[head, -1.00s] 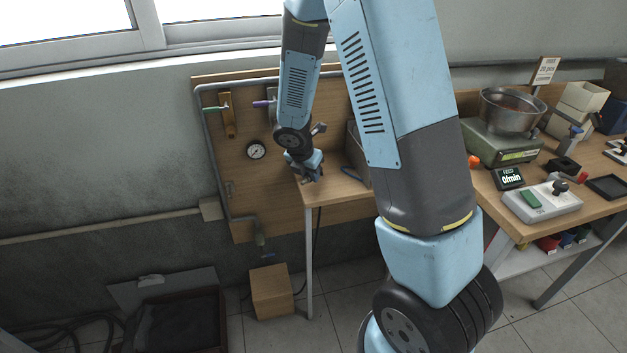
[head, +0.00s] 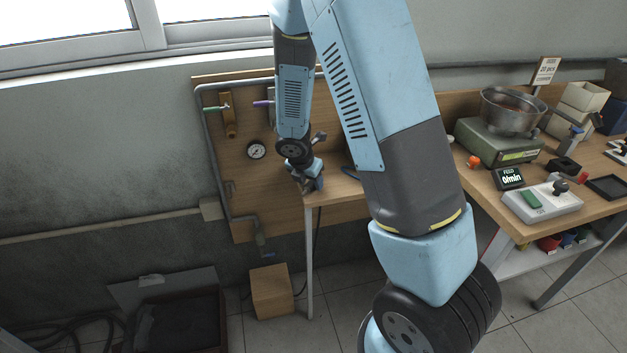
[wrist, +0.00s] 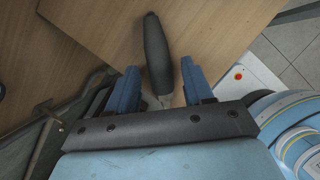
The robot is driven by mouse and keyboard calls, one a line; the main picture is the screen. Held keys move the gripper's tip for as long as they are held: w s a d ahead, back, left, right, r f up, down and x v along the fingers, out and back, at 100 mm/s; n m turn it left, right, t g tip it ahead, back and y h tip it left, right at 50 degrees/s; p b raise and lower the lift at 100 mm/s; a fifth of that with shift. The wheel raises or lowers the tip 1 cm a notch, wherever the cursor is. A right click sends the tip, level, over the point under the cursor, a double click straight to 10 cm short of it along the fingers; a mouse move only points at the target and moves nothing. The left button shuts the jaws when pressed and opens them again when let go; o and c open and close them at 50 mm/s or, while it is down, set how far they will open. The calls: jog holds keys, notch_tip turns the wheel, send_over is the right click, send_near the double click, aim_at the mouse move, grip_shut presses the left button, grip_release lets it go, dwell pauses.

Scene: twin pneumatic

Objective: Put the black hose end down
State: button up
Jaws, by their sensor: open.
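A black tapered piece, which looks like the black hose end (wrist: 157,50), shows in the wrist view against light wood. Its paler, narrower lower part runs down between my fingers. My gripper (wrist: 161,82) is open, with one blue finger on each side of the piece and small gaps showing. I cannot tell whether the piece rests fully on the wood. In the head view my gripper (head: 310,183) is low at the left end of the wooden bench (head: 335,192). The hose end cannot be made out there.
A pegboard-like wooden panel (head: 225,165) with a gauge (head: 256,150) and grey pipe stands behind left. A steel bowl (head: 512,110) on a scale, a display (head: 508,178) and a switch box (head: 543,200) stand on the bench to the right. A cardboard-coloured box (head: 271,290) is on the floor.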

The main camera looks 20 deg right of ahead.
jog(key=v, duration=1.2)
jog(key=s+d+r+m, duration=0.3)
jog(key=s+r+m, duration=0.2)
jog(key=r+m, duration=0.2)
jog(key=s+d+r+m, duration=0.3)
jog(key=s+r+m, duration=0.1)
jog(key=r+m, duration=0.25)
jog(key=s+d+r+m+t+y, duration=0.1)
jog(key=s+r+m, duration=0.3)
jog(key=s+m, duration=0.3)
jog(key=s+d+r+m+t+y, duration=0.1)
jog(key=s+r+m+y, duration=0.1)
jog(key=s+r+m, duration=0.3)
jog(key=s+m, duration=0.1)
jog(key=s, duration=0.2)
jog(key=shift+d+r+m, duration=0.2)
jog(key=shift+d+m, duration=0.15)
